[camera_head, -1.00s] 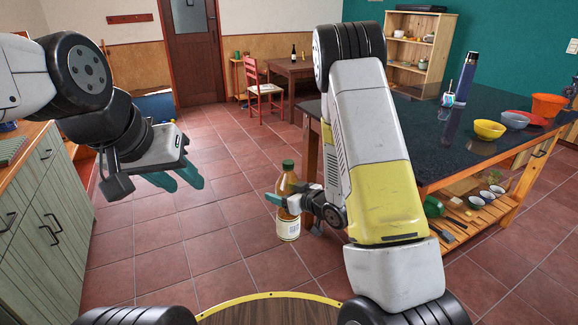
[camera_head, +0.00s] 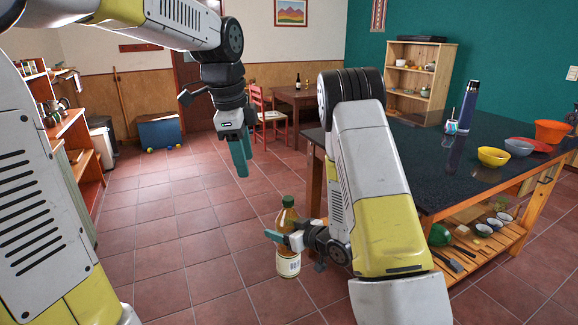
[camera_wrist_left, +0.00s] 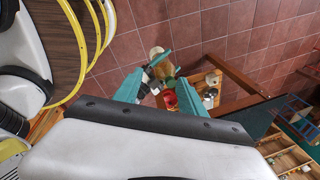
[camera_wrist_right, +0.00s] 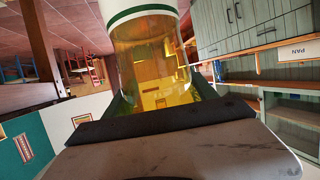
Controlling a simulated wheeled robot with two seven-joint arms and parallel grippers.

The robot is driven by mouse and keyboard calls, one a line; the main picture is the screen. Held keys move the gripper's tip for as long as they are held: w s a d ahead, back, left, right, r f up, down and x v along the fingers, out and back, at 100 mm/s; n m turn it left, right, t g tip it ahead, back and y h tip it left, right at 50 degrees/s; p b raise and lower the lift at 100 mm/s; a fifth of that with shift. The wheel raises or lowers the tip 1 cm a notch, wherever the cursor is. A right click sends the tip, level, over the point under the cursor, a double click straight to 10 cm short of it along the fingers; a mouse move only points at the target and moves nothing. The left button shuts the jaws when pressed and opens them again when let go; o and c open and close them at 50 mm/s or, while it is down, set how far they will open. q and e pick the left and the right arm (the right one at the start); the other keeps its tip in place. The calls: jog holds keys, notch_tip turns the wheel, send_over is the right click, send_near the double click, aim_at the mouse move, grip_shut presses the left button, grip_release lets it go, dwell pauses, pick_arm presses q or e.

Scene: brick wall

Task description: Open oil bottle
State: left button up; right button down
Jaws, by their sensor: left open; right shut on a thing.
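The oil bottle (camera_head: 288,262) has a green cap (camera_head: 288,200), amber oil and a pale label. It is upright, held in the air above the floor. My right gripper (camera_head: 284,240) is shut around its middle; in the right wrist view the amber bottle (camera_wrist_right: 150,65) fills the space between the fingers. My left gripper (camera_head: 240,160) is open and empty, fingers pointing down, above and to the left of the cap. In the left wrist view the bottle (camera_wrist_left: 160,68) lies beyond and between the open fingers, apart from them, and the cap is visible.
A dark-topped island (camera_head: 440,150) stands to the right, with a yellow bowl (camera_head: 493,157), an orange bowl (camera_head: 553,131) and a blue bottle (camera_head: 469,104) on top. Its lower shelf holds bowls and utensils. Open tiled floor lies to the left of the bottle.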

aim_at(291, 197)
pick_arm(q)
jog(key=w+d+f+m, duration=0.2)
jog(key=d+m, duration=0.1)
jog(key=m, duration=0.1)
jog(key=w+d+f+m+g, duration=0.1)
jog(key=w+d+f+m, duration=0.1)
jog(key=w+d+m, duration=0.1)
jog(key=w+d+f+m+g+y, duration=0.1)
jog(key=w+d+f+m, duration=0.2)
jog(key=d+m, duration=0.1)
jog(key=shift+w+d+m, duration=0.2)
jog(key=shift+d+m, duration=0.2)
jog(key=shift+m, duration=0.3)
notch_tip(291, 197, down, 8)
jog(key=shift+r, duration=0.2)
jog(key=shift+d, duration=0.1)
grip_shut()
jog(key=shift+r, duration=0.1)
